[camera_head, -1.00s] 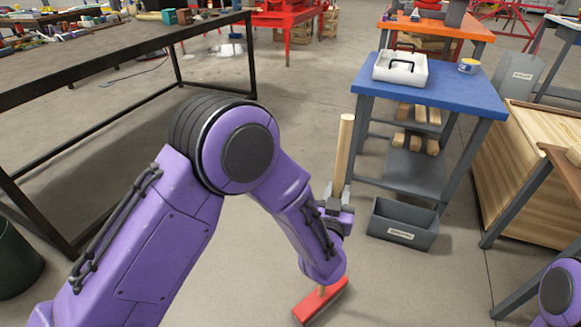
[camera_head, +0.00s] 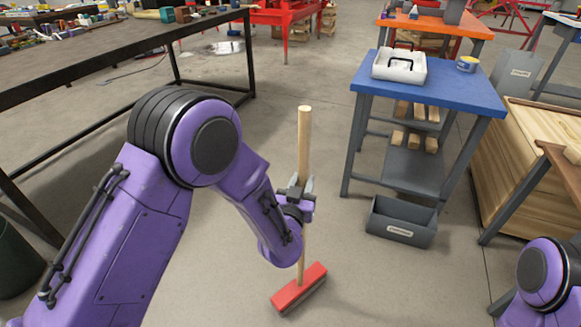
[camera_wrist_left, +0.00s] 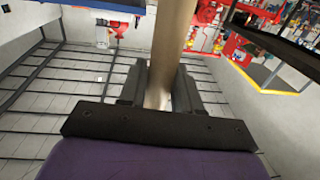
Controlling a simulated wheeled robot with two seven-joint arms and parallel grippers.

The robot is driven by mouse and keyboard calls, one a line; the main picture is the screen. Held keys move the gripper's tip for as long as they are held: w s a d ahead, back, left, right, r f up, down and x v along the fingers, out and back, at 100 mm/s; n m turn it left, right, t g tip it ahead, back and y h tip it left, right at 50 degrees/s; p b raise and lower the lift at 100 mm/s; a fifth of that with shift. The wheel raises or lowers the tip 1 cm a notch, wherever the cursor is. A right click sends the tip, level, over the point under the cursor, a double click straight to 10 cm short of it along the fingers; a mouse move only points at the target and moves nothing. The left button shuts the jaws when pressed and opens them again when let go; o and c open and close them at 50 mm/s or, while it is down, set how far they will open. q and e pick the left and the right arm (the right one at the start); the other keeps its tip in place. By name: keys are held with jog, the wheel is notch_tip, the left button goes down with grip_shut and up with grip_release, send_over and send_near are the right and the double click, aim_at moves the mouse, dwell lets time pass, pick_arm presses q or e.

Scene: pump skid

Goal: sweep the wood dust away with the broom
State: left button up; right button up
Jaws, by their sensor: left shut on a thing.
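The broom (camera_head: 303,148) has a pale wooden handle and a red head (camera_head: 299,288). It stands nearly upright with its head low at the floor. My left gripper (camera_head: 300,188) is shut on the handle above the head. The left wrist view shows the handle (camera_wrist_left: 171,50) between the two dark fingers (camera_wrist_left: 160,90). No wood dust can be made out clearly on the floor near the broom head. Part of my right arm shows at the lower right, but its gripper is outside the view.
A grey bin (camera_head: 401,221) stands on the floor beside a blue-topped table (camera_head: 440,92) with wood blocks below. A wooden crate (camera_head: 525,170) is at the right. A long dark workbench (camera_head: 100,55) is at the left. The floor (camera_head: 270,130) between them is open.

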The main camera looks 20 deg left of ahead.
aim_at(301, 160)
pick_arm(q)
jog(key=shift+w+a+r+p, duration=0.1)
jog(key=shift+a+r+p, duration=0.1)
jog(key=shift+r+p, duration=0.35)
jog(key=shift+a+r+p, duration=0.15)
jog(key=shift+r+p, duration=0.05)
jog(key=shift+r, duration=0.5)
jog(key=shift+d+r+p, duration=0.1)
jog(key=shift+r+p, duration=0.6)
jog(key=shift+r, duration=0.1)
grip_shut()
notch_tip(301, 160, up, 4)
jog(key=p, duration=0.4)
jog(key=shift+r, duration=0.1)
